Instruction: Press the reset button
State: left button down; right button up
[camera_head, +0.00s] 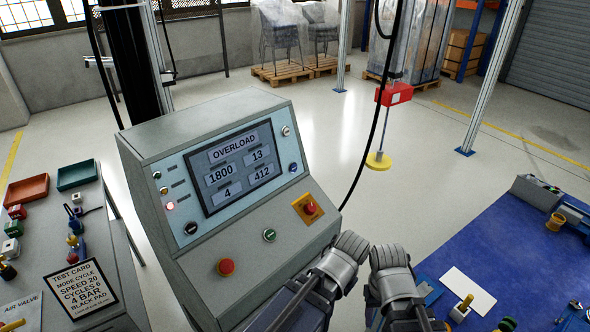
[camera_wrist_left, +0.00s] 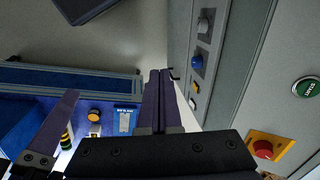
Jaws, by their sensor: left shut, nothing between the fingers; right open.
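The grey console (camera_head: 217,195) has a lit screen (camera_head: 236,166) reading OVERLOAD, 1800, 13, 4 and 412. A blue button (camera_head: 293,167) is at the panel's right edge; it also shows in the left wrist view (camera_wrist_left: 196,62). No reset label is readable. A green button (camera_head: 269,235) is on the lower slope; it also shows in the left wrist view (camera_wrist_left: 306,86). My left gripper (camera_wrist_left: 160,73) is shut and empty, beside the console and apart from its buttons. My right gripper (camera_head: 390,257) is open, beside the left arm; its fingertips are hard to make out.
A red button (camera_head: 226,267) and another red button on a yellow plate (camera_head: 310,208) sit on the console. A bench (camera_head: 125,245) with trays and a test card stands left, a blue-topped table (camera_head: 530,240) right. A hanging cable and yellow pad (camera_head: 378,160) are behind.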

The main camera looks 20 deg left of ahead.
aim_at(294, 168)
pick_arm(q)
jog(key=w+a+r+m+t+y+b, duration=0.1)
jog(key=w+a+r+m+t+y, duration=0.25)
jog(key=w, duration=0.55)
jog(key=w+a+m+t+b, duration=0.2)
jog(key=w+a+t, duration=0.3)
jog(key=w, duration=0.4)
jog(key=w+a+r+m+t+b, duration=0.2)
jog(key=w+r+m+t, duration=0.4)
jog(key=w+r+m, duration=0.4)
jog(key=shift+w+a+m, duration=0.3)
jog(key=shift+w+m, duration=0.45)
jog(key=shift+w, duration=0.45)
jog(key=shift+a+f+t, duration=0.1)
jog(key=shift+t, duration=0.15)
jog(key=shift+w+a+f+b, duration=0.35)
jog(key=shift+w+a, duration=0.3)
jog(key=shift+a, duration=0.6)
jog(key=shift+w+a+f+b, duration=0.35)
jog(key=shift+w+a, duration=0.25)
jog(key=shift+a, duration=0.7)
jog(key=shift+w+a+f+b, duration=0.35)
jog(key=shift+w+a, duration=0.3)
jog(key=shift+a, duration=0.6)
jog(key=shift+a, duration=0.15)
jog(key=shift+w+a, duration=0.15)
jog(key=shift+a, duration=0.05)
